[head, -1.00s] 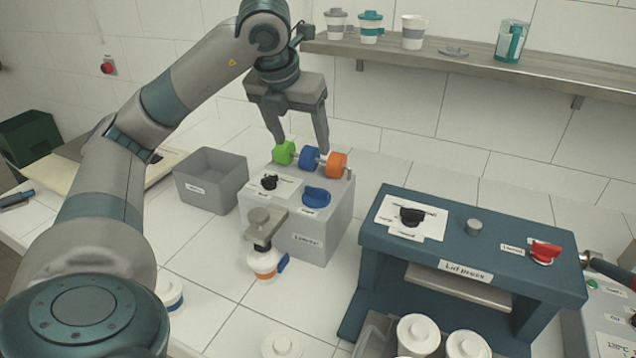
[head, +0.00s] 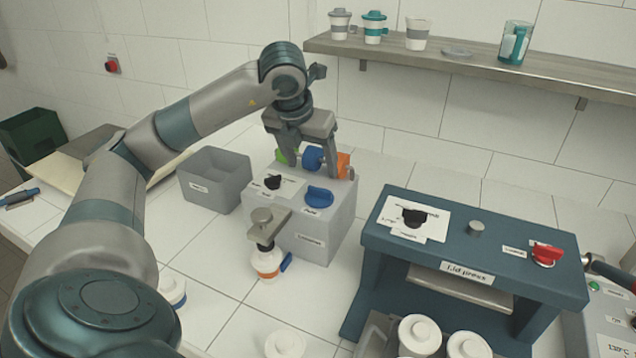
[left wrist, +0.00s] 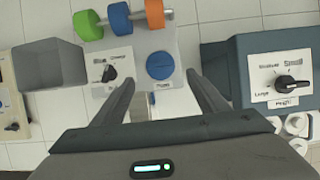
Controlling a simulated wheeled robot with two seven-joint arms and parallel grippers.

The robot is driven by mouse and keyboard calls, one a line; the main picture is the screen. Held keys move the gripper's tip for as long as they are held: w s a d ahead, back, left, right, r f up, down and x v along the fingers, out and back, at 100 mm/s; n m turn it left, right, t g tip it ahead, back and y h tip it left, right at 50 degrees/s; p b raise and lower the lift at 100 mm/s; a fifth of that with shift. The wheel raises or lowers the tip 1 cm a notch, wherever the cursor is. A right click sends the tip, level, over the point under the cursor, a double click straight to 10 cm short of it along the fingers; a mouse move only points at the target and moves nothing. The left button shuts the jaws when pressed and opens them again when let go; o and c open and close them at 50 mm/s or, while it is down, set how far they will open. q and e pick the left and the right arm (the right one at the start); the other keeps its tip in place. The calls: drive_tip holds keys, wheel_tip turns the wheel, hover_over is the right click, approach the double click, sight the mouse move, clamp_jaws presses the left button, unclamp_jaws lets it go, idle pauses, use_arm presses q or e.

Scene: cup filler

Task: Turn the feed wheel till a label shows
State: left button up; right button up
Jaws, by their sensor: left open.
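The grey box-shaped machine (head: 330,238) stands left of centre in the head view. On its top are a blue round dial (head: 319,197) and a black knob (head: 272,182) on a white plate. Green, blue and orange rollers (left wrist: 116,17) sit on a rod along its far edge. I cannot tell from the small print which part is the feed wheel. My left gripper (head: 313,172) is open and empty above the machine, partly hiding the rollers in the head view. In the left wrist view the blue dial (left wrist: 160,66) shows between the open fingertips (left wrist: 160,82). My right gripper is not in view.
A white container with an orange band (head: 267,262) is under the machine's grey front arm (head: 268,228). A grey bin (head: 215,178) stands to the left. The blue-green lid press (head: 470,240) stands to the right. A shelf with cups (head: 470,58) is behind.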

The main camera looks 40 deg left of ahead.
sight(319, 189)
use_arm(q)
drive_tip(key=p+x, duration=0.2)
drive_tip(key=x, duration=0.7)
drive_tip(key=shift+f, duration=0.35)
drive_tip(key=c, duration=1.1)
